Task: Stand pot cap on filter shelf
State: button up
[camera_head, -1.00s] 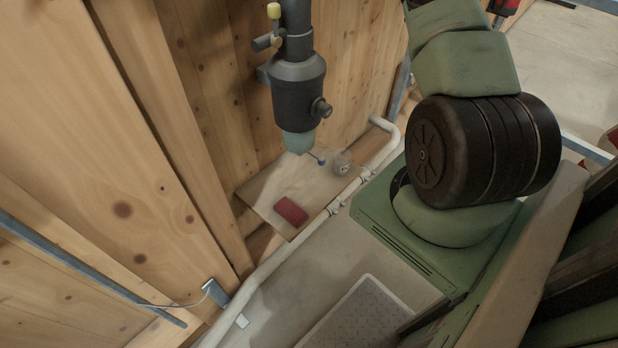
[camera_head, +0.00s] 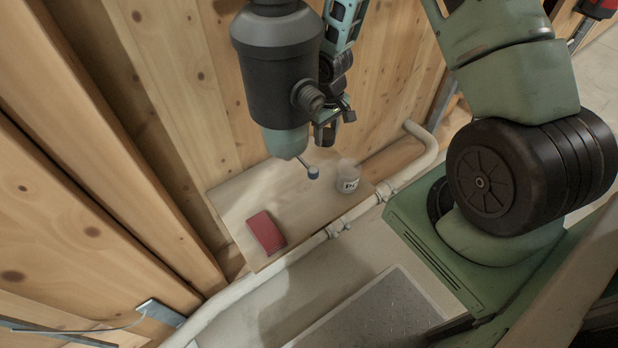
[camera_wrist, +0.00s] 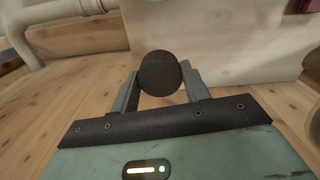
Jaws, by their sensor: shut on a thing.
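The pot cap (camera_wrist: 160,73) is a dark, round piece in the wrist view. My gripper (camera_wrist: 160,88) is shut on it, with one finger on each side. In the head view my gripper (camera_head: 327,128) hangs behind and to the right of the black filter housing (camera_head: 277,65), partly hidden by it; the cap cannot be made out there. The filter shelf (camera_head: 245,195) is a pale board below the housing. In the wrist view a pale board (camera_wrist: 220,45), seemingly this shelf, lies beyond the cap. A clear labelled pot (camera_head: 348,178) stands on the shelf.
A red box (camera_head: 266,233) lies at the shelf's front left. A blue-ended rod (camera_head: 313,172) slants below the housing, left of the pot. A white pipe (camera_head: 300,255) runs along the shelf's front. The wooden wall (camera_head: 225,100) rises behind. The shelf's middle is clear.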

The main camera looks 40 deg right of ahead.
aim_at(324, 162)
notch_tip(324, 162, down, 9)
jog(key=shift+f+b, duration=0.1)
jog(key=shift+b, duration=0.85)
jog(key=o, duration=1.1)
notch_tip(324, 162, up, 8)
jog(key=shift+f+p, duration=0.2)
jog(key=shift+p, duration=0.75)
